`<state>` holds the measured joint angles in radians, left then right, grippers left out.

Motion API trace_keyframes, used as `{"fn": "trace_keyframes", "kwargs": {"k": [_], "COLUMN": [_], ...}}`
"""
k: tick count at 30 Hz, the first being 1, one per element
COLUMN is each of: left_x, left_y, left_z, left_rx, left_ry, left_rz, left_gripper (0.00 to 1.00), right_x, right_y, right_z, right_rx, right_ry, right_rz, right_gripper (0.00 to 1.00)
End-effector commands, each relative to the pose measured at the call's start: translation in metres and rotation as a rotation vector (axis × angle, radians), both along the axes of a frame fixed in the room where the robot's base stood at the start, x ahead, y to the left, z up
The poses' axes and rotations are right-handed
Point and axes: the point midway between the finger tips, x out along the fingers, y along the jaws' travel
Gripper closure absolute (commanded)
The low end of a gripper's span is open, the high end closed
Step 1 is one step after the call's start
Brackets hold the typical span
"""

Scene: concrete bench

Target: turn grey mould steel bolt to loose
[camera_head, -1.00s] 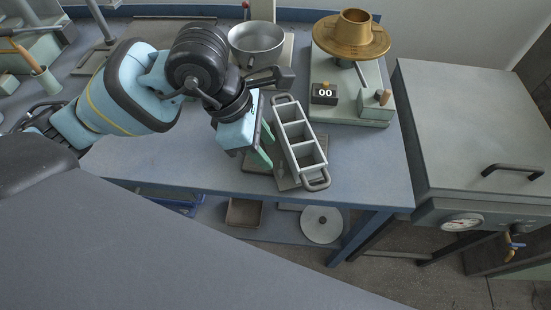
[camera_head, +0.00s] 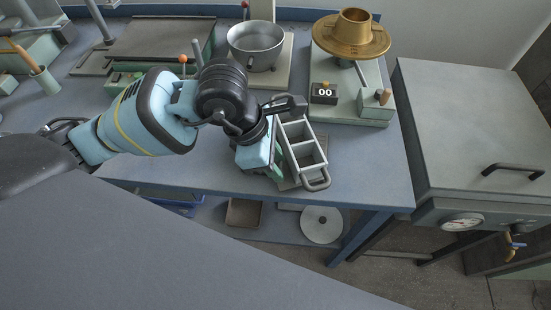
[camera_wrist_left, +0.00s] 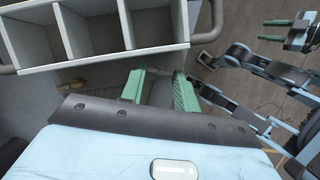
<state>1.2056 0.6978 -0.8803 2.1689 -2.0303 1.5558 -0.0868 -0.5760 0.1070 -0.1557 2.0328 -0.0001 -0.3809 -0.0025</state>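The grey mould (camera_head: 322,158), a long frame with three compartments and a loop handle at each end, lies on a base plate near the bench's front edge. In the wrist view its side wall (camera_wrist_left: 110,53) crosses the top. In the wrist view the green fingers of my left gripper (camera_wrist_left: 160,82) stand apart below the wall. A small grey piece, possibly the steel bolt (camera_wrist_left: 179,73), shows near the fingertips; contact is unclear. My right gripper (camera_wrist_left: 273,29) appears small there.
A steel bowl (camera_head: 256,45) and a brass funnel-like dish (camera_head: 351,36) stand behind, with a display (camera_head: 323,93) reading 00. A grey cabinet (camera_head: 470,120) with a handle and gauge stands right. A brass-coloured piece (camera_wrist_left: 75,87) lies left of the fingers. The bench right of the mould is clear.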

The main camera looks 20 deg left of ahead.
Motion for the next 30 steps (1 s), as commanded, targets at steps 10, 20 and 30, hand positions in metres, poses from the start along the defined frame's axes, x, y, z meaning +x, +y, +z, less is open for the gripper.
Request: {"fn": "trace_keyframes", "kwargs": {"k": [10, 20, 30], "left_x": [-0.002, -0.004, -0.004], "left_y": [-0.001, -0.002, -0.002], "left_z": [0.001, 0.001, 0.000], "left_rx": [0.000, 0.000, -0.001], "left_ry": [0.000, 0.000, 0.002], "left_rz": [0.143, 0.353, 0.365], "left_gripper": [0.92, 0.92, 0.92], "right_x": [0.003, 0.004, -0.001], "right_y": [0.000, 0.000, 0.000], "right_z": [0.006, 0.011, 0.008], "right_rx": [0.000, 0.000, -0.002], "right_ry": [-0.009, -0.012, -0.002], "right_rz": [0.000, 0.001, 0.001], "right_gripper": [0.64, 0.64, 0.64]}}
